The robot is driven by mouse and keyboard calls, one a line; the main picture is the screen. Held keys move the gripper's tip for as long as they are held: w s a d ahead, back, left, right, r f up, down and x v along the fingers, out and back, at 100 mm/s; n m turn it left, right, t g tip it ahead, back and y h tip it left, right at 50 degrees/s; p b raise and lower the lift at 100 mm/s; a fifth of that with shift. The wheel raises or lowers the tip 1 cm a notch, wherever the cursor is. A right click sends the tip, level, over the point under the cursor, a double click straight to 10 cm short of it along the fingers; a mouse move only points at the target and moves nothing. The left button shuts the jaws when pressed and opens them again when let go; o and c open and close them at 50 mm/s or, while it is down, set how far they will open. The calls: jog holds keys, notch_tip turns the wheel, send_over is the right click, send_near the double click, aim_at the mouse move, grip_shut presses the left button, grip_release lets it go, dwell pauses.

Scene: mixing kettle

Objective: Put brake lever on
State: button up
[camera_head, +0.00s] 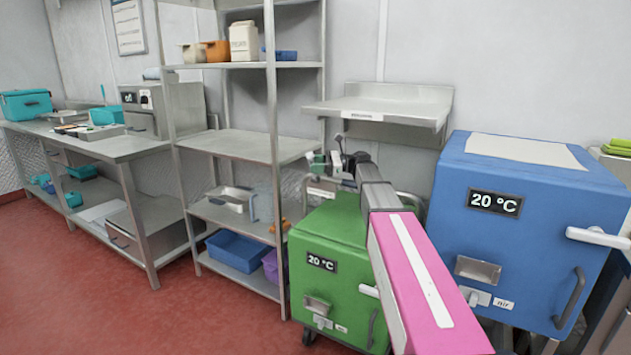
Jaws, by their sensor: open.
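My gripper (328,163) is at the far end of my pink and grey arm, above the back of the green wheeled box (325,240). It is small in the picture and appears open, with nothing clearly held. The green box shows a 20 °C display, a white lever-like handle (369,291) and a grey tap-like part (317,306) on its front. A dark caster (308,336) shows at its lower left corner. I cannot make out a brake lever on it. My arm hides the box's right side and part of its top.
A larger blue box (530,235) with a white handle (598,236) stands at the right. A steel wall shelf (385,103) hangs behind my gripper. A metal rack (240,145) and a long steel bench (80,148) stand left. The red floor (120,310) at front left is clear.

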jog(key=shift+a, duration=0.1)
jog(key=shift+a, duration=1.4)
grip_shut()
jog(key=s+a+f+n+t+h, duration=0.2)
jog(key=s+f+n+t+h, duration=0.2)
jog(key=f+n+h, duration=0.3)
jog(key=shift+a+f+n, duration=0.2)
jog(key=shift+f+n, duration=0.1)
jog(key=shift+n, duration=0.4)
jog(key=shift+c, duration=1.1)
grip_release()
jog(key=shift+w+f, duration=0.1)
jog(key=shift+w, duration=0.1)
jog(key=o, duration=0.3)
